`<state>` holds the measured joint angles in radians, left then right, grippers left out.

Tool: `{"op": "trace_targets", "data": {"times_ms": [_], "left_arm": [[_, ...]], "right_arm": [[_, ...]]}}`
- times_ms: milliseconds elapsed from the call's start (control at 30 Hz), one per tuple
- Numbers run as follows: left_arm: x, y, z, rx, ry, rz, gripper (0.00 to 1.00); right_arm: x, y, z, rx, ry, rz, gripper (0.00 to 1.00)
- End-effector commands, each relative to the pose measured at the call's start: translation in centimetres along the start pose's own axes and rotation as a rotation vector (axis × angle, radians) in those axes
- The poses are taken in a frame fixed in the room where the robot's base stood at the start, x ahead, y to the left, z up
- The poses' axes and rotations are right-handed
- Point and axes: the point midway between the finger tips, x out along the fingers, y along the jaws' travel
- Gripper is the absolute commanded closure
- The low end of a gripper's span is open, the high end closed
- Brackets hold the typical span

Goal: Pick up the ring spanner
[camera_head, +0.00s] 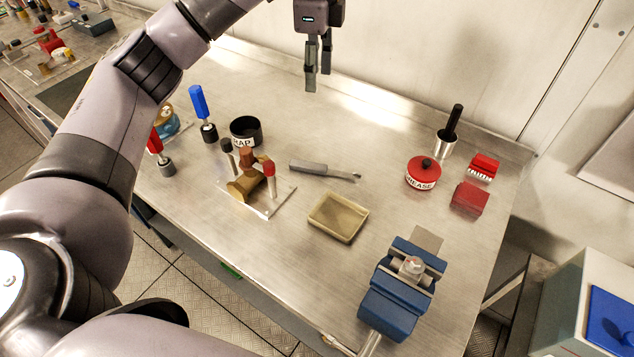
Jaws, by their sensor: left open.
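My left gripper (319,80) hangs at the top centre, above the back of the metal bench (400,118). It is open, its fingers point down, and nothing is between them. A flat grey-handled tool (322,170) with a thin, small-ended tip lies mid-bench, well below and apart from the gripper in the picture. I cannot tell for sure whether this is the ring spanner; no other clear spanner shows. My right gripper is not in view.
Left of the tool are a fixture plate (269,204) and a black cup (245,131). A shallow tray (338,217) lies in front. A blue vise (403,288), red grease tin (422,173) and metal cup (445,145) stand right. The back centre is clear.

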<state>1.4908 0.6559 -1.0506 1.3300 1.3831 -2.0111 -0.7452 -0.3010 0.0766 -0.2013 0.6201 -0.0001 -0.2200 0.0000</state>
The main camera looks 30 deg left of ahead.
Motion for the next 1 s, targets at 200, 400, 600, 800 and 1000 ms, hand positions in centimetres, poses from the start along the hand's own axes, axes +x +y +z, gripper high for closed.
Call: {"op": "trace_targets", "data": {"times_ms": [200, 400, 600, 800, 1000], "left_arm": [[6.5, 0.0, 0.0, 0.000, 0.001, -0.002, 0.55], [7.9, 0.0, -0.1, 0.001, 0.001, -0.001, 0.55], [11.0, 0.1, 0.0, 0.001, -0.001, 0.003, 0.55], [15.2, 0.1, 0.0, 0.000, -0.002, 0.003, 0.55], [18.6, 0.1, 0.0, 0.000, -0.001, 0.000, 0.55]], "right_arm": [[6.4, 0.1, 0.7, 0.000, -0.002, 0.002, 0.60], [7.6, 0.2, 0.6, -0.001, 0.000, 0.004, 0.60], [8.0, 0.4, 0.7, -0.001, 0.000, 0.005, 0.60], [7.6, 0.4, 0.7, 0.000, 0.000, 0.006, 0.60], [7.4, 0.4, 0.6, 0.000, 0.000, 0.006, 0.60]]}}
